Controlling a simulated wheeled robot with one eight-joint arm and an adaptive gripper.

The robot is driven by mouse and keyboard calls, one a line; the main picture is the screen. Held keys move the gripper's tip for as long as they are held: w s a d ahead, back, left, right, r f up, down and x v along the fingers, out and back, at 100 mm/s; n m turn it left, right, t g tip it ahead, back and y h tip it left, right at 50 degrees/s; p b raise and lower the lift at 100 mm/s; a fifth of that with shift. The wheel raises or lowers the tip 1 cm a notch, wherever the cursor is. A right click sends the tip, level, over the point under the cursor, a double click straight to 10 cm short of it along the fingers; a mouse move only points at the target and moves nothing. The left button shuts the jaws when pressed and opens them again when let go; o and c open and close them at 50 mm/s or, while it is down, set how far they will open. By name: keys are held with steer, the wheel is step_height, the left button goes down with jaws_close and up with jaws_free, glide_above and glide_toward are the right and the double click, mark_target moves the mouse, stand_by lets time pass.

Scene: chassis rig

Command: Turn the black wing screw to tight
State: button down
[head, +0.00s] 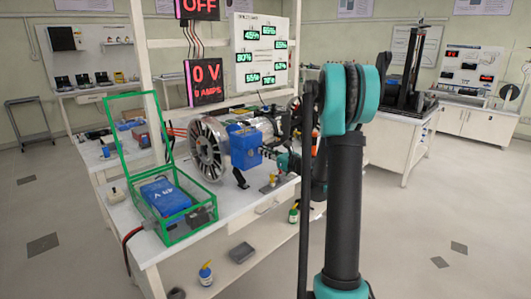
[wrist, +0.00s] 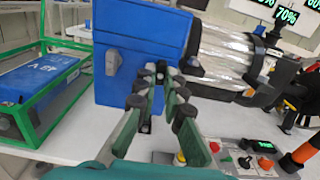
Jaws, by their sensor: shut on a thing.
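A blue box-shaped housing (wrist: 137,32) fills the upper middle of the wrist view, and it also shows in the head view (head: 243,147). My gripper (wrist: 158,84) reaches up to the lower right of its face, its green fingers with dark pads close together. It is shut on the black wing screw (wrist: 160,72), which is mostly hidden between the fingertips, so its turn angle cannot be told. In the head view my gripper (head: 268,152) is small, at the right side of the blue housing.
A green-framed case (head: 180,222) with a blue battery (head: 166,198) stands at the bench's front left. A finned metal wheel (head: 209,148) is beside the housing. A small control panel with buttons (wrist: 255,158) lies below right of my fingers. A grey knob (wrist: 112,63) sits on the housing.

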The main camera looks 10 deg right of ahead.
stand_by(0.3)
steer(key=c, duration=1.6)
jaws_free()
steer(key=v, duration=1.2)
